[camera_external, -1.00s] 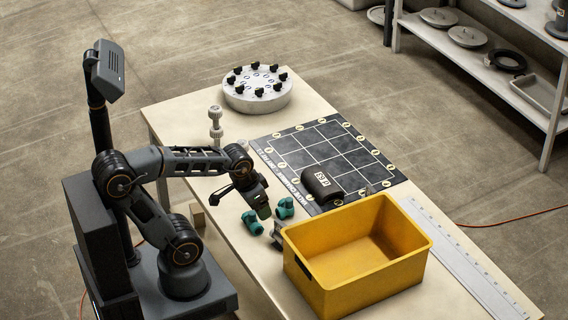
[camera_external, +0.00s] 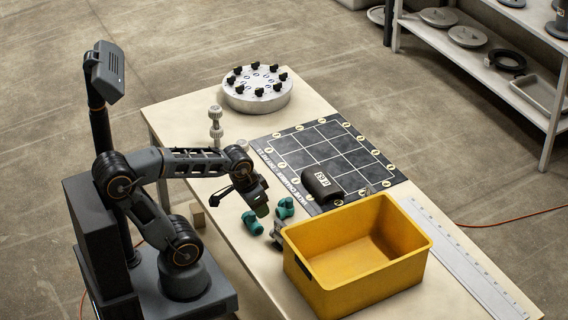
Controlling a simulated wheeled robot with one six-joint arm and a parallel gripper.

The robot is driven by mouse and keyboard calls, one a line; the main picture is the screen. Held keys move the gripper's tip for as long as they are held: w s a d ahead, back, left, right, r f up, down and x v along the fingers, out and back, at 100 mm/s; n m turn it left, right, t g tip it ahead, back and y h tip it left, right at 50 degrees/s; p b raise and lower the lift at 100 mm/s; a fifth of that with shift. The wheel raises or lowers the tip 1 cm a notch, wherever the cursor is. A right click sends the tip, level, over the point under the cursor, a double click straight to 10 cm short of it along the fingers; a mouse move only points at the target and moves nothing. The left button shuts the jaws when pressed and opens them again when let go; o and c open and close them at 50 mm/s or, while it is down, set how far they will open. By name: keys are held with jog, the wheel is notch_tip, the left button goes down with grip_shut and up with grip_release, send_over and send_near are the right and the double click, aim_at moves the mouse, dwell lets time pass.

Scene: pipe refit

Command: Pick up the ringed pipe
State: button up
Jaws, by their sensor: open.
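A pale grey upright piece with ring-like collars (camera_external: 215,127) stands on the table, left of the dark gridded mat. It looks like a ringed pipe, but it is small here and I cannot be sure it is the one named. My gripper (camera_external: 262,211) is open, pointing down over the table in front of the yellow bin's left end. It is apart from the pale piece, to its right and nearer the camera. Teal fittings (camera_external: 285,208) lie close to the gripper, one to its right and another (camera_external: 252,223) below left. Whether anything sits between the fingers is too small to tell.
A yellow bin (camera_external: 330,288) stands at the near right, looking empty. A dark gridded mat (camera_external: 345,145) carries a black cylinder (camera_external: 322,185). A round grey flange with black knobs (camera_external: 257,100) stands at the back. A long ruler (camera_external: 455,250) lies along the right edge.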

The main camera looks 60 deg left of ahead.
jog(key=shift+m, duration=0.3)
jog(key=w+f+b, duration=0.2)
jog(key=f+b, duration=0.1)
jog(key=b, duration=0.2)
jog(key=w+a+f+b, duration=0.1)
jog(key=w+f+b, duration=0.1)
jog(key=f+b, duration=0.2)
jog(key=w+f+b, duration=0.3)
jog(key=b, duration=0.2)
jog(key=shift+w+a+f+b, duration=0.1)
jog(key=shift+a+f+b, duration=0.05)
jog(key=shift+f+b, duration=0.2)
notch_tip(320, 180, up, 9)
jog(key=m+g+b, duration=0.4)
jog(key=m+b, duration=0.8)
jog(key=m, duration=0.3)
send_over(282, 222)
notch_tip(282, 222, down, 9)
jog(key=b, duration=0.4)
jog(key=shift+r, duration=0.2)
